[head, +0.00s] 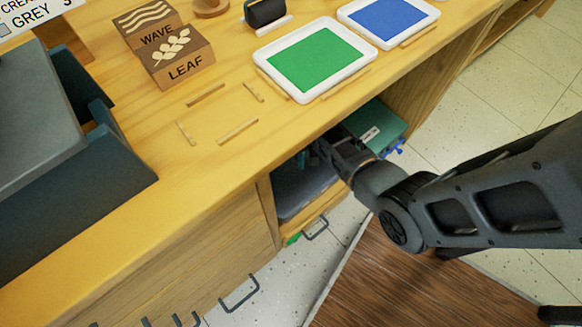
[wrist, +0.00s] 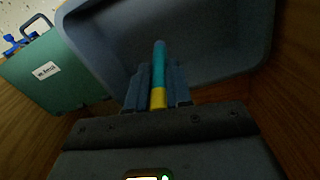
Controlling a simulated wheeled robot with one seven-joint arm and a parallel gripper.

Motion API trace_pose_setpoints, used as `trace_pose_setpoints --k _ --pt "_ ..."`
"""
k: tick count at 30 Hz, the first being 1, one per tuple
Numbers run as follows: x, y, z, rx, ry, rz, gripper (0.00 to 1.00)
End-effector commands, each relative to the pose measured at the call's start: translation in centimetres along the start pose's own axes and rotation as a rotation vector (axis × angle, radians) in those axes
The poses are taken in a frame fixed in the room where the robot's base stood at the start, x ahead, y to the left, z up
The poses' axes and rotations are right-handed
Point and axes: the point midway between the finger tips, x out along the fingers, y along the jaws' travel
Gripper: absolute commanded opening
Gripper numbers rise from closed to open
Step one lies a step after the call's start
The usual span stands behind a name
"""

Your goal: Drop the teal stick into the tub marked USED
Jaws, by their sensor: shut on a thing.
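My gripper (wrist: 158,92) is shut on the teal stick (wrist: 160,60), which has a yellow end near the palm. In the wrist view the stick points away from the palm, over a grey-blue tub (wrist: 240,45). I cannot tell its height above the tub floor. In the head view my gripper (head: 322,150) reaches under the table edge, partly hidden. The grey tub (head: 300,196) sits in an open wooden drawer or compartment there. No marking on this tub shows, so I cannot confirm it reads USED.
A green box (wrist: 50,70) with a small white label stands beside the tub; it also shows in the head view (head: 383,122). The tabletop (head: 150,215) above holds green and blue pads in white trays and WAVE and LEAF blocks. Wooden walls flank the tub closely.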

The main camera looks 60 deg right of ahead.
Motion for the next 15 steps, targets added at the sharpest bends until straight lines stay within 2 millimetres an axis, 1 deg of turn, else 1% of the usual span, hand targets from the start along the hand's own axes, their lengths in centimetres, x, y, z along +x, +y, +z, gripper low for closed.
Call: trace_pose_setpoints --k 1,9,15 --pt "0.7 0.0 0.0 0.0 0.0 0.0 0.0" --pt "3.6 0.0 0.0 0.0 0.0 0.0 0.0" --pt "5.4 0.0 0.0 0.0 0.0 0.0 0.0"
